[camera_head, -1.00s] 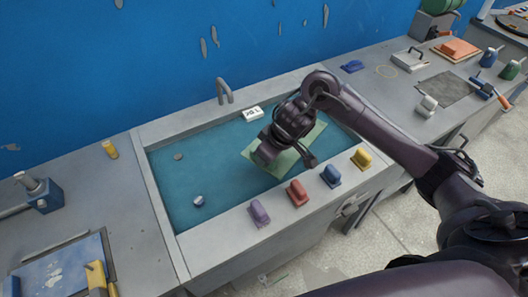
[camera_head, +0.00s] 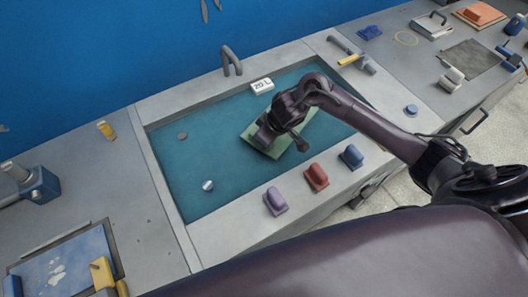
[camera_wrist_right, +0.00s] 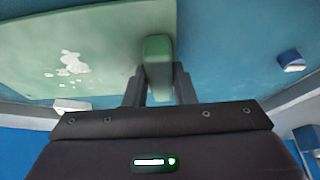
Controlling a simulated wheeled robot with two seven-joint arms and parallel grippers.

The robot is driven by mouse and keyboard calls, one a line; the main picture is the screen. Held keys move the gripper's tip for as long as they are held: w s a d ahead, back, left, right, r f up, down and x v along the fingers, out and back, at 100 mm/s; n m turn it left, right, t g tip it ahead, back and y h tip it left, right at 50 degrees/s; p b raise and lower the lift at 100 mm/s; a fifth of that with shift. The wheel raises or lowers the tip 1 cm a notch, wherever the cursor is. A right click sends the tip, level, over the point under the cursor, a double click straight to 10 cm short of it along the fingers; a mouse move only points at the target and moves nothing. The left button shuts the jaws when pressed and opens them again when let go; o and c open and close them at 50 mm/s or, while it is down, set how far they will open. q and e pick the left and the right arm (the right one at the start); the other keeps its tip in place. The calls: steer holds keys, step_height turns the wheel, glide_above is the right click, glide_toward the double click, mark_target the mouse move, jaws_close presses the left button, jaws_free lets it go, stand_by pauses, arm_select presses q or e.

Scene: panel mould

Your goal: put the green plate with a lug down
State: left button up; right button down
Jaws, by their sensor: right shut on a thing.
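The green plate (camera_head: 312,127) is in the head view over the teal floor of the sink basin (camera_head: 190,160), partly hidden by my right arm. In the right wrist view the plate (camera_wrist_right: 95,45) is pale green with white worn patches. Its green lug (camera_wrist_right: 157,55) stands between the fingers of my right gripper (camera_wrist_right: 158,85), which is shut on it. In the head view my right gripper (camera_head: 265,140) is at the plate's near left part, fingertips hidden. I cannot tell whether the plate touches the basin floor. My left gripper is not in view.
A white labelled block (camera_head: 262,86) lies near the tap (camera_head: 231,62). Purple (camera_head: 276,200), red (camera_head: 317,177) and blue (camera_head: 352,157) handled pieces line the front rim. The basin's left part is mostly clear.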

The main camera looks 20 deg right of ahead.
step_height(320, 180, down, 4)
steer(key=shift+w+f, duration=0.1)
step_height(320, 180, down, 2)
steer(key=shift+f+b, duration=0.25)
steer(key=shift+b, duration=0.1)
steer(key=shift+f, duration=0.55)
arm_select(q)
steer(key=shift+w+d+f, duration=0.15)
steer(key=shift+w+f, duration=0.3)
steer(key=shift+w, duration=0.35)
arm_select(e)
steer(key=c, duration=1.2)
jaws_free()
steer(key=shift+f, duration=0.1)
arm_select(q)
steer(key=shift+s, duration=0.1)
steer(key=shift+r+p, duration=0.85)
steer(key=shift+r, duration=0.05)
arm_select(e)
steer(key=v, duration=1.2)
